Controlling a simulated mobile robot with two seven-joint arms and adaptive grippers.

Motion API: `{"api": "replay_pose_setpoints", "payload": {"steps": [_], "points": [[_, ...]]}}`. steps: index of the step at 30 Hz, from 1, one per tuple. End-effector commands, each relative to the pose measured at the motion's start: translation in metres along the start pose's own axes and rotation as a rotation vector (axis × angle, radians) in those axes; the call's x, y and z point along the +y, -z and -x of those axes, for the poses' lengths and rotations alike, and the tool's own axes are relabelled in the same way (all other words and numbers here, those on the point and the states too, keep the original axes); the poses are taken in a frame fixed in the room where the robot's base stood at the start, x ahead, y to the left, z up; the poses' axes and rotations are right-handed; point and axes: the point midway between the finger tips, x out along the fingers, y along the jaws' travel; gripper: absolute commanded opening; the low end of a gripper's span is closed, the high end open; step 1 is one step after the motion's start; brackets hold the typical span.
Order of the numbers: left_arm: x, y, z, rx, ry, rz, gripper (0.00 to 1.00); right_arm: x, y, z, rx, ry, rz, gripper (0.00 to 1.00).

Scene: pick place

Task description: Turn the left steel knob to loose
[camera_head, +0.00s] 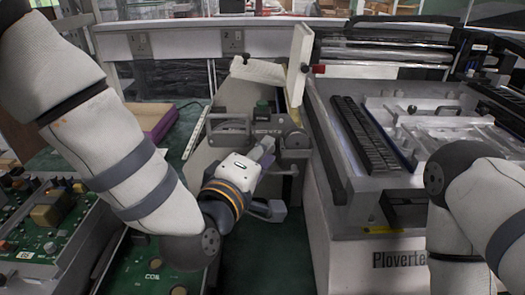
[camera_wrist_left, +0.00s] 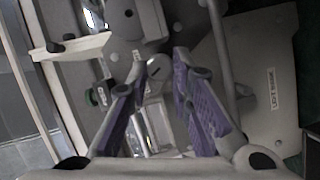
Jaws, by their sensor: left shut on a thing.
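My left gripper (camera_head: 276,180) reaches in from the left to the front of a grey metal fixture (camera_head: 262,130) beside the white machine. In the left wrist view, its purple-padded fingers (camera_wrist_left: 161,68) stand on either side of a small bright steel knob (camera_wrist_left: 157,75), and the gripper is shut on it. The finger pads partly cover the knob, and its turn position cannot be read. In the head view the knob is hidden by the gripper. My right arm shows at the right, but its gripper is out of view.
A large white machine (camera_head: 342,225) with a black strip on top fills the right side. A green circuit board (camera_head: 45,215) lies at the left, and a purple-edged case (camera_head: 160,125) sits behind my left arm. A pale upright plate (camera_head: 299,62) stands behind the fixture.

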Motion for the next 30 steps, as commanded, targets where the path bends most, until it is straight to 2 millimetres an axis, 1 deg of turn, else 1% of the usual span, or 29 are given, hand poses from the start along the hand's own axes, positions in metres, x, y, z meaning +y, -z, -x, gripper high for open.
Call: {"api": "replay_pose_setpoints", "payload": {"steps": [3, 6, 9, 16, 17, 18, 19, 27, 29, 30], "points": [[-0.005, 0.001, -0.001, 0.003, -0.056, 0.154, 0.00, 0.000, -0.001, -0.002, -0.005, 0.000, 0.000, 0.40], [-0.006, 0.000, -0.001, 0.002, -0.094, 0.240, 0.00, 0.000, -0.003, -0.004, -0.012, 0.000, 0.000, 0.40], [-0.004, 0.000, -0.001, 0.001, -0.110, 0.268, 0.00, 0.000, -0.003, -0.004, -0.013, 0.000, 0.000, 0.40], [-0.003, 0.000, -0.001, 0.001, -0.111, 0.266, 0.00, 0.000, -0.003, -0.003, -0.011, 0.000, 0.000, 0.40], [-0.003, 0.000, -0.001, 0.001, -0.111, 0.265, 0.27, 0.000, -0.003, -0.003, -0.011, 0.000, 0.000, 0.40], [-0.003, 0.000, -0.001, 0.001, -0.111, 0.265, 0.36, 0.000, -0.003, -0.003, -0.011, 0.000, 0.000, 0.40], [-0.003, 0.000, -0.001, 0.001, -0.111, 0.265, 0.41, 0.000, -0.003, -0.003, -0.011, 0.000, 0.000, 0.40], [-0.003, 0.000, 0.000, 0.000, -0.110, 0.264, 0.41, 0.000, -0.002, -0.003, -0.011, 0.000, -0.001, 0.40], [-0.004, -0.001, 0.004, 0.000, -0.109, 0.264, 0.41, 0.000, -0.002, -0.003, -0.011, -0.001, -0.001, 0.40], [-0.005, -0.001, 0.011, -0.001, -0.108, 0.264, 0.41, 0.000, -0.002, -0.003, -0.011, -0.001, -0.001, 0.40]]}}
